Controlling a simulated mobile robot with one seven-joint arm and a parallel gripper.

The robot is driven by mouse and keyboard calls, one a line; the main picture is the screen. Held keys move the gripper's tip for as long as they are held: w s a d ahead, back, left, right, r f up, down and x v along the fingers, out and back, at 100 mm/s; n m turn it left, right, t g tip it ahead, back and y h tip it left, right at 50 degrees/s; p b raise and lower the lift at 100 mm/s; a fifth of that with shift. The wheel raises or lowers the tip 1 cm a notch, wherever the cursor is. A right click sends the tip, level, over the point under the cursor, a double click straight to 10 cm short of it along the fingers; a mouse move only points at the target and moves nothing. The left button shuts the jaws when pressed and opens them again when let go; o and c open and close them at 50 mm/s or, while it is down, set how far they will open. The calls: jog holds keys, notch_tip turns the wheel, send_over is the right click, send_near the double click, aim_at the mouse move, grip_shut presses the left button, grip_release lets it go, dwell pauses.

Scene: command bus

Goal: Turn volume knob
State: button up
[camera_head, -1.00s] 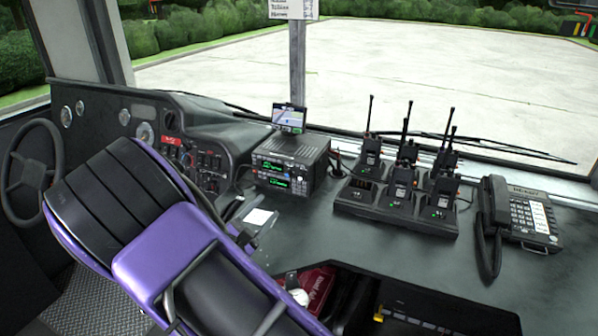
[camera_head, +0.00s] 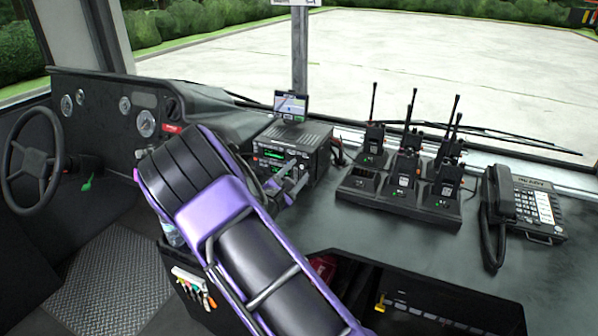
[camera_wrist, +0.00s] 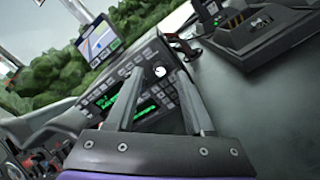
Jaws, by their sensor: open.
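The radio unit (camera_head: 305,137) is a dark box with green displays, standing on the dashboard left of the charger. It also shows tilted in the wrist view (camera_wrist: 127,73). A small round pale knob (camera_wrist: 160,71) is on its front panel, and I take this for the volume knob. My gripper (camera_head: 294,174) is open in front of the radio's right part. In the wrist view its two fingers (camera_wrist: 157,80) reach toward the panel, with the knob showing between their tips. I cannot tell whether either finger touches it. In the head view the fingers hide part of the radio front.
A small screen (camera_head: 291,105) stands on top of the radio. A charger (camera_head: 398,204) with several handheld radios is to the right, then a desk phone (camera_head: 525,208). The steering wheel (camera_head: 31,165) is at far left. Bare dashboard (camera_head: 330,222) lies before the charger.

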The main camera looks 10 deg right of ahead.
jog(key=shift+x, duration=0.95)
jog(key=shift+c, duration=0.3)
grip_shut()
